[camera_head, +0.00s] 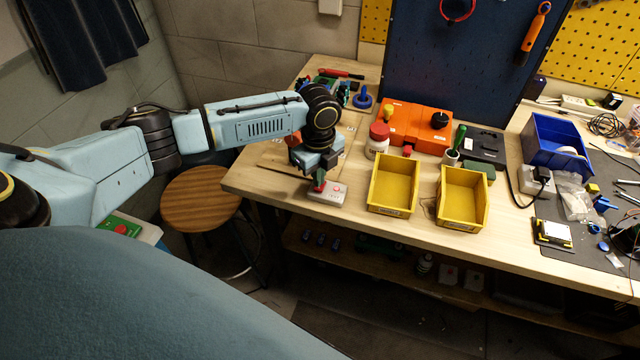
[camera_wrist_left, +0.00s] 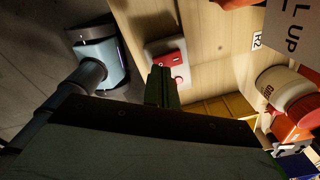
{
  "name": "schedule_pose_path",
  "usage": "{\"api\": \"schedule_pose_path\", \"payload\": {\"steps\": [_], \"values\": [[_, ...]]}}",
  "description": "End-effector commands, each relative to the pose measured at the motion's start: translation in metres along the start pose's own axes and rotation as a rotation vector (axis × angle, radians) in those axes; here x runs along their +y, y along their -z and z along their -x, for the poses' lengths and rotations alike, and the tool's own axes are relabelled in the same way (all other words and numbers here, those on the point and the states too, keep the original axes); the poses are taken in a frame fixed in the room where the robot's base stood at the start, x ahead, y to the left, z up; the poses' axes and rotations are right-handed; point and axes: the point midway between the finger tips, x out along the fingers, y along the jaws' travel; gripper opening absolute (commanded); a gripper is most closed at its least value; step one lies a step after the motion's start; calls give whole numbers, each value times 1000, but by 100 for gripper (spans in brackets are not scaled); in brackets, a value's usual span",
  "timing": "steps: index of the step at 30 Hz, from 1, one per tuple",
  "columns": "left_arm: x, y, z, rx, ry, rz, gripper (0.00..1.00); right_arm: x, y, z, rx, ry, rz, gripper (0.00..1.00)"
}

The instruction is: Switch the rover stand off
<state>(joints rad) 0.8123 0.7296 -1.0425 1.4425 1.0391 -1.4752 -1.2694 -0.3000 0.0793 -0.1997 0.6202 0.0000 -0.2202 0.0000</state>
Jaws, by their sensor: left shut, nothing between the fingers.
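A small white switch box (camera_head: 328,194) lies on the bench near its front left edge. It has red parts on top; in the wrist view the box (camera_wrist_left: 153,50) shows a red rocker (camera_wrist_left: 168,60) and a small round red spot beside it. My left gripper (camera_head: 319,182) points down at the box, its fingertips at or just above its left part. In the wrist view the shut, empty fingers (camera_wrist_left: 162,75) end close to the rocker; I cannot tell whether they touch it. The rocker's position is unclear. My right gripper is out of view.
Two yellow bins (camera_head: 395,208) (camera_head: 482,222) stand right of the switch box. A white jar with a red lid (camera_head: 378,147) and an orange case (camera_head: 425,132) stand behind. A wooden stool (camera_head: 201,198) is below my left arm. Bare wood surrounds the box.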

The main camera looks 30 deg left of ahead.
Motion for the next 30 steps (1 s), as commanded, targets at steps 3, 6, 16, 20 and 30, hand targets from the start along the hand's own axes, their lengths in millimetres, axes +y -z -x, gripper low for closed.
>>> {"api": "schedule_pose_path", "payload": {"steps": [3, 6, 16, 20, 30], "values": [[0, 0, 0, 0, 0, 0, 0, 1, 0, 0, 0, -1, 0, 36], [0, 0, 0, 0, 0, 0, 0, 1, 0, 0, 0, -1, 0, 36], [0, 0, 0, 0, 0, 0, 0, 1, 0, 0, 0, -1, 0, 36], [0, 0, -1, 0, 0, 0, 0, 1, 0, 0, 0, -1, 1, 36], [0, 0, -6, 0, 0, 0, 0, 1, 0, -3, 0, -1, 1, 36]]}}
